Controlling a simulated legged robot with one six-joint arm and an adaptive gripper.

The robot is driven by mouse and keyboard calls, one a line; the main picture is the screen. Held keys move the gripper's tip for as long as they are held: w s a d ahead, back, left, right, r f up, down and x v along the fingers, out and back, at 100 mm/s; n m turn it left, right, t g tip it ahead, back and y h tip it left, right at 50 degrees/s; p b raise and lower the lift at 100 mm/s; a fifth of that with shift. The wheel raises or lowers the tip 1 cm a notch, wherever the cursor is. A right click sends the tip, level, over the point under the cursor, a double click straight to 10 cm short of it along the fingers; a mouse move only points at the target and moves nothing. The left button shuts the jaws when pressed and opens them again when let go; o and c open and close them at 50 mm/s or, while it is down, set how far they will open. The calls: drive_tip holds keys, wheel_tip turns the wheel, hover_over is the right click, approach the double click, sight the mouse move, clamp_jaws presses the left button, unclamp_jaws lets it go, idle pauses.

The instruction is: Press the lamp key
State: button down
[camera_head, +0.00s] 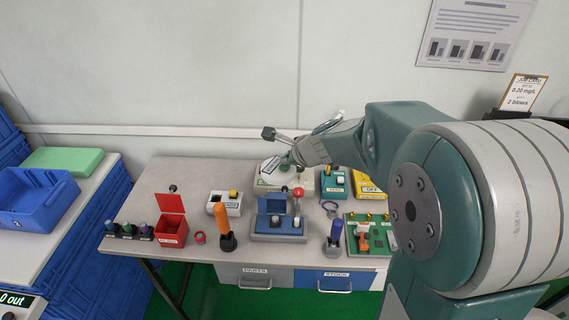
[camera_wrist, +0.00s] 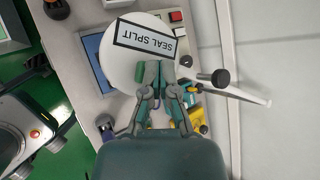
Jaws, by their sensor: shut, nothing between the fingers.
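My gripper (camera_head: 288,160) is above the back middle of the bench, in front of a pale device (camera_head: 262,184). In the wrist view its fingers (camera_wrist: 157,82) are together and empty, at the edge of a white round disc (camera_wrist: 120,62) labelled "SEAL SPLIT". I cannot tell whether they touch it. No key is clearly marked as the lamp key.
A yellow "OFF" box (camera_head: 370,188) stands at the right. The wall is close behind.

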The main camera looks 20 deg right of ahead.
sight(286, 167)
drive_tip(key=shift+r, duration=0.25)
drive_tip(key=shift+r, duration=2.9)
drive_tip(key=shift+s+a+r+n, duration=0.15)
drive_tip(key=shift+s+n, duration=0.15)
drive_tip(key=shift+s, duration=0.05)
drive_tip(key=s+n+g+h, duration=0.2)
drive_tip(key=s+n+h, duration=0.1)
drive_tip(key=s+n, duration=1.8)
drive_tip(key=s, duration=0.5)
drive_tip(key=shift+s+f+n+g+h, duration=0.25)
drive_tip(key=shift+f+n+g+h, duration=0.05)
drive_tip(key=shift+g+h, duration=0.1)
